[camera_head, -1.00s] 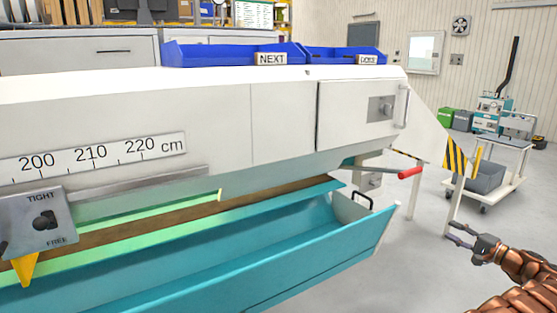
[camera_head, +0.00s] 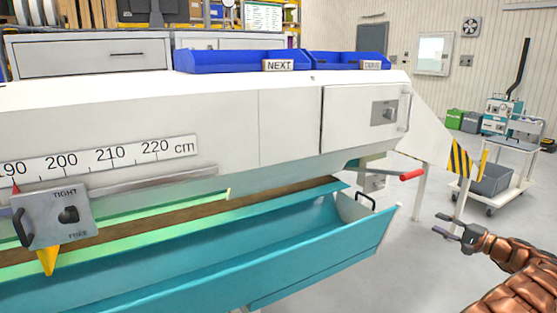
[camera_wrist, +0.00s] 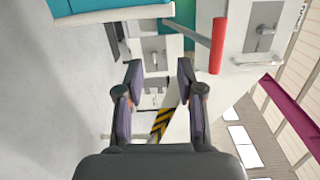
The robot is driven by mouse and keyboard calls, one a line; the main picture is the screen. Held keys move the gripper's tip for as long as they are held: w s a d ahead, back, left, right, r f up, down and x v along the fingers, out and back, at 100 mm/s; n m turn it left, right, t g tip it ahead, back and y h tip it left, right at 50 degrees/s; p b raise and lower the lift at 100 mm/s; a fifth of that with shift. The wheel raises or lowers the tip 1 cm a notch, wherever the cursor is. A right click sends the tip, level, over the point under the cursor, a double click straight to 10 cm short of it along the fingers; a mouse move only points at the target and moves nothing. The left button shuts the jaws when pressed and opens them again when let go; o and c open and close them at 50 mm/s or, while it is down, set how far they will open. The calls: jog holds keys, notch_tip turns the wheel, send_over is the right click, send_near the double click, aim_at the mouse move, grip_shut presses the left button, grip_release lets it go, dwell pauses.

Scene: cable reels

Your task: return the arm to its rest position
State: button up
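My gripper (camera_head: 441,226) is at the right of the head view, in free air to the right of the machine's teal trough. My copper-coloured arm reaches it from the lower right corner. In the wrist view my gripper (camera_wrist: 158,88) shows two dark fingers spread apart, with nothing between them. A red-handled lever (camera_head: 411,174) stands out from the machine, up and left of the gripper in the head view; the lever's red grip (camera_wrist: 218,46) also shows beyond the fingers in the wrist view.
The white machine (camera_head: 220,130) with its length scale and teal trough (camera_head: 230,265) fills the left and middle. A yellow-black striped guard (camera_head: 460,157) ends it at right. A white trolley (camera_head: 512,170) stands behind. Grey floor is open around the gripper.

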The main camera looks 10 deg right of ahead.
jog(key=w+a+r+n+g+y+p, duration=0.25)
jog(key=a+r, duration=0.45)
jog(key=a, duration=0.5)
jog(key=w+a+r+n+g+y+p, duration=0.1)
jog(key=w+a+r+g+y+p, duration=0.35)
jog(key=a, duration=0.75)
jog(key=s+a+r+n+g+h+p, duration=0.1)
jog(key=s+a+r+n+g+p, duration=0.3)
jog(key=a, duration=0.7)
jog(key=s+a+r+g+h+p, duration=0.1)
jog(key=s+a+r, duration=0.45)
jog(key=a, duration=0.65)
jog(key=s+a+r+n+g+h+p, duration=0.25)
jog(key=s+a, duration=0.35)
jog(key=s, duration=0.3)
jog(key=s+a+r+n+g+h+p, duration=0.1)
jog(key=s+a+g+h+p, duration=0.25)
jog(key=s, duration=0.55)
jog(key=s+d+n+h+p, duration=0.1)
jog(key=s+d+h+p, duration=0.2)
jog(key=s, duration=0.7)
jog(key=s+d+r+n+h+p, duration=0.1)
jog(key=s+p, duration=0.4)
jog(key=s, duration=0.6)
jog(key=shift+s+d+r+n+h+p, duration=0.3)
jog(key=shift+d+n+h, duration=0.2)
jog(key=shift+d+h, duration=0.5)
